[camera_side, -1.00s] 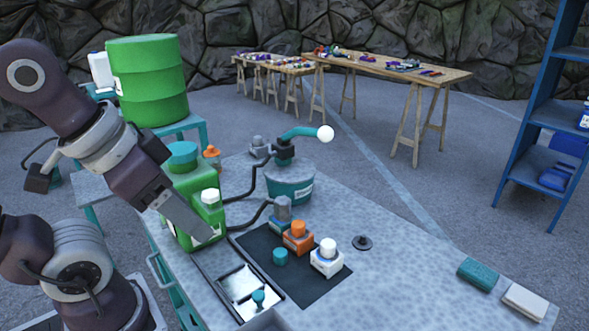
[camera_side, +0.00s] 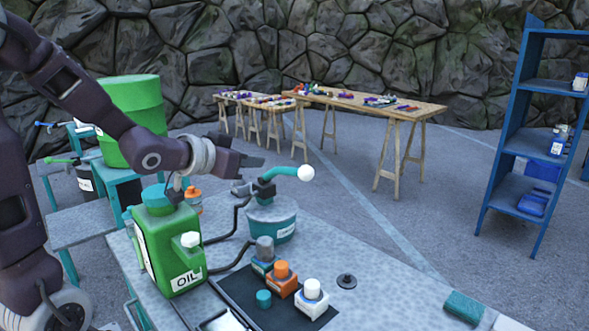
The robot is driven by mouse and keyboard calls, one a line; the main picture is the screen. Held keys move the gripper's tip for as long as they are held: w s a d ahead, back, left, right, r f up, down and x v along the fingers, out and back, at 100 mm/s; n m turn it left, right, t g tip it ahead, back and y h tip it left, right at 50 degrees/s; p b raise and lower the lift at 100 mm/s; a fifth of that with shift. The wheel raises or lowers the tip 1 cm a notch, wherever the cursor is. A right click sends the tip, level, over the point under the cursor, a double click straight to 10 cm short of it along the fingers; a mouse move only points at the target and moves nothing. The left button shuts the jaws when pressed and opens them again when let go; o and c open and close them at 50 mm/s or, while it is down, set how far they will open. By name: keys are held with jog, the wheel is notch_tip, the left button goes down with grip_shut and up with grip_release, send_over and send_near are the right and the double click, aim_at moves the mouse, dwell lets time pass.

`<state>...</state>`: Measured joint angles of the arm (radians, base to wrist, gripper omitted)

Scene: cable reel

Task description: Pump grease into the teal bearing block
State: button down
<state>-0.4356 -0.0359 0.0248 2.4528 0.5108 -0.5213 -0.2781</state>
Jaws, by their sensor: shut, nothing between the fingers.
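The grease pump is a teal bucket (camera_side: 272,222) with a teal lever (camera_side: 280,172) ending in a white knob (camera_side: 306,173). The teal bearing block (camera_side: 262,266) has a grey piece on top (camera_side: 265,248) and stands at the back of the dark mat (camera_side: 238,288). A black hose (camera_side: 228,262) runs up to its left side. An orange block (camera_side: 281,280) and a white block (camera_side: 312,302) stand in a row with it. A loose teal cap (camera_side: 264,299) is on the mat. My gripper (camera_side: 262,161) is shut and empty, behind and left of the lever in the picture, apart from the knob.
A green oil can (camera_side: 170,245) stands left of the mat. A green drum (camera_side: 130,125) stands behind. The bench's right side is mostly clear.

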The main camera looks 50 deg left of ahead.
jog(key=shift+w+a+t+h, duration=0.45)
jog(key=shift+w+t+h, duration=0.3)
jog(key=shift+w+t, duration=0.15)
jog(key=shift+w+a+t+h, duration=0.4)
jog(key=shift+w+t+h, duration=0.35)
jog(key=shift+t, duration=0.15)
jog(key=w+f, duration=0.4)
jog(key=w, duration=0.6)
jog(key=shift+w+d+f, duration=0.3)
jog(key=shift+f, duration=0.05)
